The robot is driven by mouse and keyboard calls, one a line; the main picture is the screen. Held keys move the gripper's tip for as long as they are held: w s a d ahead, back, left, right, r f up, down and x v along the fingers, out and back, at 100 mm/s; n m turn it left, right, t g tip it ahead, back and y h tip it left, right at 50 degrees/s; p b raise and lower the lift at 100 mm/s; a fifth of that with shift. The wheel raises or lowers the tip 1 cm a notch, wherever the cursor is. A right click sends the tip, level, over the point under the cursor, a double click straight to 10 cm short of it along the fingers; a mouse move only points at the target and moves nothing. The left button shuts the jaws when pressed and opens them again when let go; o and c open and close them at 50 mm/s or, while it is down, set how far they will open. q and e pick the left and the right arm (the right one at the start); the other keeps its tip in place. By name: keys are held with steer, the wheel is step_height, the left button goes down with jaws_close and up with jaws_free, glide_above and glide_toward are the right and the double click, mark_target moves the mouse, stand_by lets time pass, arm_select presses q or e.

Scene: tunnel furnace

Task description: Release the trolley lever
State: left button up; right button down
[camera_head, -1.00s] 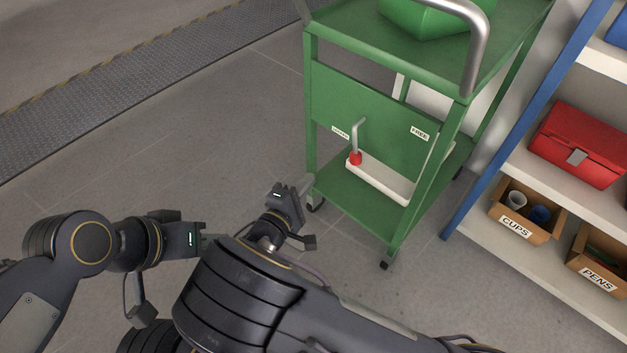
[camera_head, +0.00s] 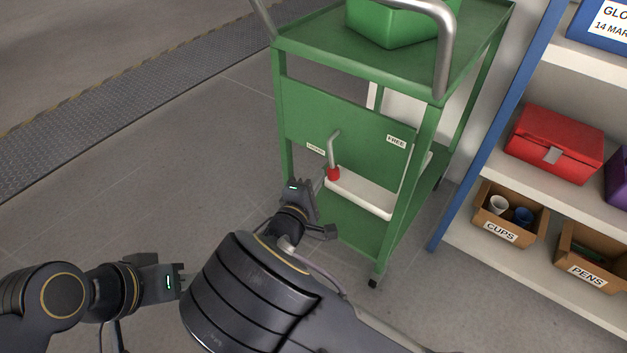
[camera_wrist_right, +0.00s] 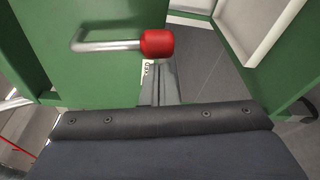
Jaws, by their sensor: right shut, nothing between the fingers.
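The green trolley (camera_head: 345,118) stands ahead. Its lever (camera_head: 333,150) is a bent silver bar with a red end (camera_head: 333,174), on the front panel nearer the small left label (camera_head: 315,149) than the FREE label (camera_head: 396,141). In the right wrist view the red end (camera_wrist_right: 158,43) is just beyond my right gripper (camera_wrist_right: 163,88), with the bar extending left. My right gripper (camera_head: 321,182) is shut and empty, just below and left of the red end; I cannot tell whether it touches. My left gripper (camera_head: 182,281) is lower left, away from the trolley; its jaw opening is unclear.
A green bin (camera_head: 395,28) sits on the trolley's top, beside its grey handle (camera_head: 446,55). At the right, a blue-framed shelf holds a red toolbox (camera_head: 555,143) and boxes marked CUPS (camera_head: 500,231) and PENS (camera_head: 587,275). The floor at left is clear.

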steer(key=shift+s+d+n+p, duration=0.2)
steer(key=shift+d+n+p, duration=0.1)
steer(key=shift+p, duration=0.15)
steer(key=s+d+r+n+g+h+p, duration=0.2)
steer(key=s+d+r+n+p, duration=0.3)
steer(key=n+p, duration=0.7)
step_height(320, 180, up, 3)
steer(key=d+g+p, duration=0.1)
steer(key=d+p, duration=0.1)
steer(key=p, duration=0.4)
steer(key=shift+s+d+g, duration=0.15)
steer(key=shift+g, duration=0.15)
stand_by(0.4)
steer(key=shift+f, duration=0.1)
